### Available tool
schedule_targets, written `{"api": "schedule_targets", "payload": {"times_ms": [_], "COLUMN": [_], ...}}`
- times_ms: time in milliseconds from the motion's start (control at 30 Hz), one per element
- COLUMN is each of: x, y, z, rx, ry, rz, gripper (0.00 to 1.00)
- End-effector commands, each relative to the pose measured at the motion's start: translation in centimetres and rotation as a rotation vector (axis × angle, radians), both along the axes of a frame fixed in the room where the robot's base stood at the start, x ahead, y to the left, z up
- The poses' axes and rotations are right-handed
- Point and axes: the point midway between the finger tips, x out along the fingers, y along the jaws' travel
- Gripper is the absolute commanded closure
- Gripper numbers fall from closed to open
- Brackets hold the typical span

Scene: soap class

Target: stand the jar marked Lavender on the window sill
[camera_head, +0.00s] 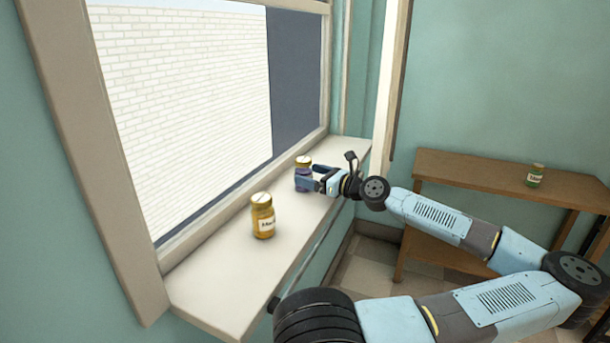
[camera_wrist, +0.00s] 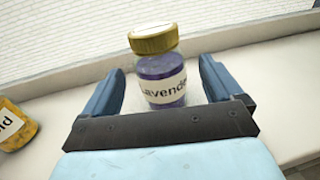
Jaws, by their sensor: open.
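The jar marked Lavender (camera_wrist: 162,72) is purple with a gold lid and a white label. It stands upright on the white window sill (camera_head: 222,292), and its lid shows in the head view (camera_head: 303,161) behind my gripper. My gripper (camera_head: 308,180) is open at the sill, with its fingers (camera_wrist: 160,90) on either side of the jar. A gap shows between the jar and each finger in the wrist view. The jar's lower part is partly hidden in the head view.
A yellow-orange jar (camera_head: 263,217) stands on the sill nearer the camera; its label ends in "ld" in the wrist view (camera_wrist: 14,126). A green jar (camera_head: 535,176) stands on a wooden table (camera_head: 470,170) at the right. The sill's near end is bare.

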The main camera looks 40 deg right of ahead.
Motion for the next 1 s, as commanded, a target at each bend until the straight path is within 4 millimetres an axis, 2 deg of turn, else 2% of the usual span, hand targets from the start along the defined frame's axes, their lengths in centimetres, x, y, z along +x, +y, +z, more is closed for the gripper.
{"api": "schedule_targets", "payload": {"times_ms": [300, 500, 700, 1000], "x": [-5.1, -7.5, -8.7, -8.9], "y": [-1.3, -1.9, -2.2, -2.2], "z": [0.0, 0.0, 0.0, 0.0], "rx": [0.001, 0.000, 0.000, 0.000], "ry": [-0.001, 0.000, 0.000, 0.000], "rz": [-0.004, -0.004, -0.002, -0.001], "gripper": [0.07, 0.07, 0.07, 0.07]}}
